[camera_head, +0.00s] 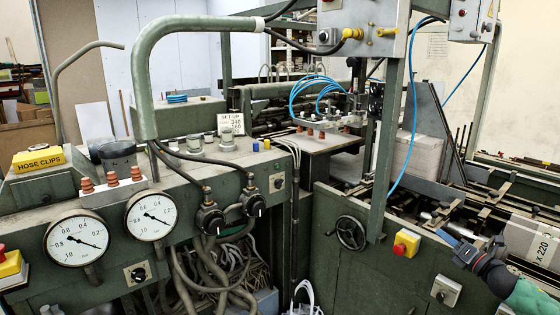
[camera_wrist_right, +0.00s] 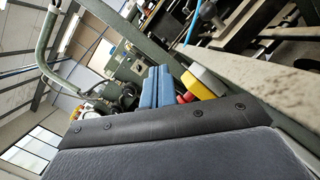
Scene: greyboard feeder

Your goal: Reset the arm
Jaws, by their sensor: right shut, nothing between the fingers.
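My right gripper (camera_head: 446,238) is at the lower right of the head view, just right of the yellow switch box with a red button (camera_head: 406,243). Its arm comes in from the bottom right corner. In the right wrist view its two blue fingers (camera_wrist_right: 157,76) lie together, shut and empty. The yellow box (camera_wrist_right: 204,82) shows close beside them in that view. My left gripper is not in view.
Two round gauges (camera_head: 76,243) sit on the green panel at the left. A black handwheel (camera_head: 351,233) is on the machine front. A pale block marked X 220 (camera_head: 528,245) lies at the right.

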